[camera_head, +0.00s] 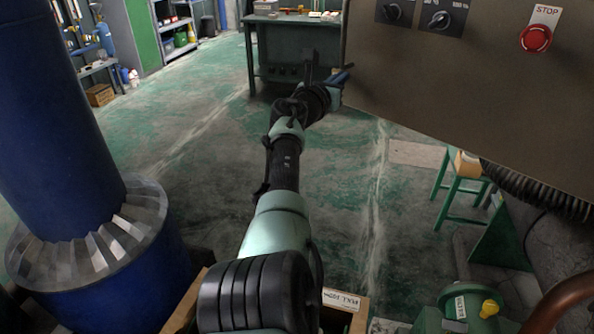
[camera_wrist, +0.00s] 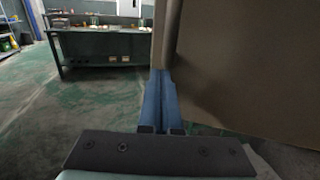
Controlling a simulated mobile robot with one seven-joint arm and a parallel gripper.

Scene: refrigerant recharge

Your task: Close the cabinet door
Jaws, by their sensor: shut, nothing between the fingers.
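The cabinet door (camera_head: 455,75) is a large grey-brown panel at the upper right of the head view. It carries two black rotary switches and a red stop button. In the wrist view the door (camera_wrist: 250,65) fills the right side, with its lighter edge (camera_wrist: 166,35) near the middle. My gripper (camera_head: 345,75) reaches forward to the door's lower left edge. In the wrist view my gripper's blue fingers (camera_wrist: 160,80) are together and empty, right by that edge. I cannot tell whether they touch it. The cabinet's inside is not visible.
A dark green workbench (camera_head: 290,40) stands beyond the door. A green stool (camera_head: 460,185) and a black corrugated hose (camera_head: 535,190) are at right. A blue column (camera_head: 60,120) stands at left. A green valve part (camera_head: 465,305) is at lower right. The floor between is mostly clear.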

